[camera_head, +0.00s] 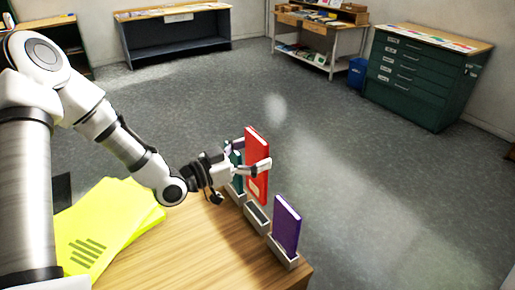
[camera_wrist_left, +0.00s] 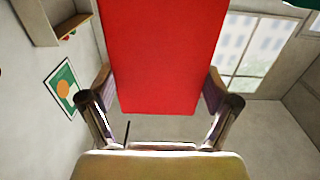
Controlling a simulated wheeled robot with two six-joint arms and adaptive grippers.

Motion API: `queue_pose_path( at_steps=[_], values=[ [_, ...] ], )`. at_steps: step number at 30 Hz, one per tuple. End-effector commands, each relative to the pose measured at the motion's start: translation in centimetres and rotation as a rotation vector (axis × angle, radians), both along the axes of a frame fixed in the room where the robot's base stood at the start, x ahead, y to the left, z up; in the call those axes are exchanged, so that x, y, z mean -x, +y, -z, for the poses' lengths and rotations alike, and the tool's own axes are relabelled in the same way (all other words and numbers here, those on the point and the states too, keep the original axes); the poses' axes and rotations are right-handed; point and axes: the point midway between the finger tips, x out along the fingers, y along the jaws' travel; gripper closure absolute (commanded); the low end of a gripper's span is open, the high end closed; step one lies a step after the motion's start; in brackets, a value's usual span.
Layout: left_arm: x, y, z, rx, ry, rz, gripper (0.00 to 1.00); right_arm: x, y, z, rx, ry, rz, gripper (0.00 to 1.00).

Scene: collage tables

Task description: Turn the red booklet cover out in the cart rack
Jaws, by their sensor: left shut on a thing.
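My left gripper (camera_head: 254,156) is shut on the red booklet (camera_head: 256,150), with a finger at each side edge. The booklet is upright, with a pale patch low on the face towards the head camera. In the left wrist view its plain red face (camera_wrist_left: 162,55) fills the upper middle between the fingers (camera_wrist_left: 160,100). The rack has several grey slots along the wooden table's edge. A purple booklet (camera_head: 286,226) stands in the near slot and a green booklet (camera_head: 235,158) in the far one, partly hidden. The middle slot (camera_head: 257,217) looks empty, just below the red booklet. My right gripper is out of view.
Yellow sheets or folders (camera_head: 112,222) lie on the wooden top (camera_head: 205,250) left of the rack. Beyond the rack is open grey floor. A green drawer cabinet (camera_head: 415,80), a blue bin (camera_head: 357,72) and shelved tables stand far back.

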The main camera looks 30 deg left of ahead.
Motion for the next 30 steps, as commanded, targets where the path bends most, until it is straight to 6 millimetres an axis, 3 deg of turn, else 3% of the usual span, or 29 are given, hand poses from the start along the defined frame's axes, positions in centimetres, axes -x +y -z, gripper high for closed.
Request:
queue_pose_path(
  at_steps=[3, 15, 30],
  values=[
    [0.0, 0.0, 1.9, -0.001, 0.0, 0.0, 0.7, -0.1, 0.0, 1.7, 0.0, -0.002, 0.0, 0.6],
    [-0.1, 0.0, 5.8, -0.001, -0.001, 0.0, 0.7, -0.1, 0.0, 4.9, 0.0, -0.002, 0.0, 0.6],
    [-0.1, 0.0, 6.2, -0.001, -0.001, 0.0, 0.7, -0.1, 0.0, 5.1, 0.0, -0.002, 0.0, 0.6]
  ],
)
